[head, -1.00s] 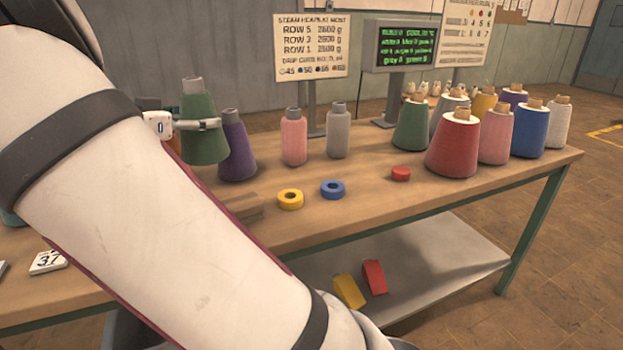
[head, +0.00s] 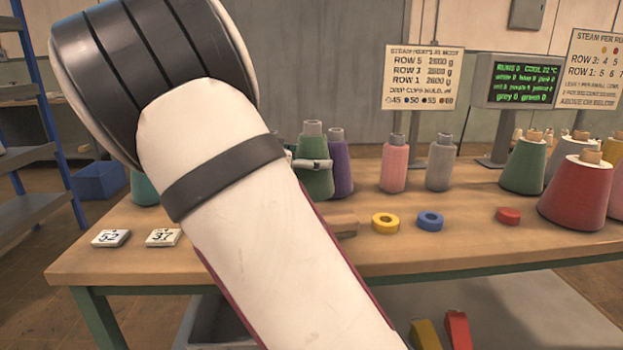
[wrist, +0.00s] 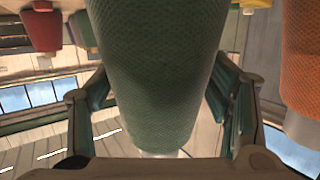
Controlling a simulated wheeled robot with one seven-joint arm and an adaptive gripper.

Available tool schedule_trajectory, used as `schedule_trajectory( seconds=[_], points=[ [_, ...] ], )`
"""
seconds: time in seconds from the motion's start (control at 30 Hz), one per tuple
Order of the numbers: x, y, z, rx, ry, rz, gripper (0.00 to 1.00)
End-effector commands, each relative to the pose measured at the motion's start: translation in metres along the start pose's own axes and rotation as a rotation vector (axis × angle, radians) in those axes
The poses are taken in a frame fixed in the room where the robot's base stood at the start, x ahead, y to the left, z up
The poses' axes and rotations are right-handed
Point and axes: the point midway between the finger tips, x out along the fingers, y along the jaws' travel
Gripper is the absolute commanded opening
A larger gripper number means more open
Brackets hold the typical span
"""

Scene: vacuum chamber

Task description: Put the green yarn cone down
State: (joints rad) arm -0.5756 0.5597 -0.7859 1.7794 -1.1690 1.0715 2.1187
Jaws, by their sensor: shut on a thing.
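The green yarn cone (head: 316,181) is upright in the head view, just left of the purple cone (head: 341,168) and partly overlapping it. My gripper (head: 308,163) is shut around its upper part; my arm hides much of the gripper. The cone's base is near the tabletop (head: 290,255), but I cannot tell whether it touches. In the wrist view the green cone (wrist: 155,75) fills the middle, between my two fingers.
Pink (head: 394,165) and grey (head: 439,165) cones stand to the right. Yellow (head: 385,231) and blue (head: 430,228) rings lie in front. A wooden block (head: 343,224) lies near the arm. An orange cone (wrist: 301,60) is close beside the green one in the wrist view.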

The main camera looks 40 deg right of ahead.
Motion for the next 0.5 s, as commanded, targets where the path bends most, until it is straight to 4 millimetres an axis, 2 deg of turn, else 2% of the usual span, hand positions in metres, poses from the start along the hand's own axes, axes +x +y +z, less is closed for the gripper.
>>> schedule_trajectory(
  seconds=[0.23, 0.5],
  points=[
    [0.009, 0.001, 0.037, -0.002, 0.002, 0.002, 0.28],
    [0.009, 0.001, 0.039, 0.0, 0.001, 0.0, 0.28]
  ],
)
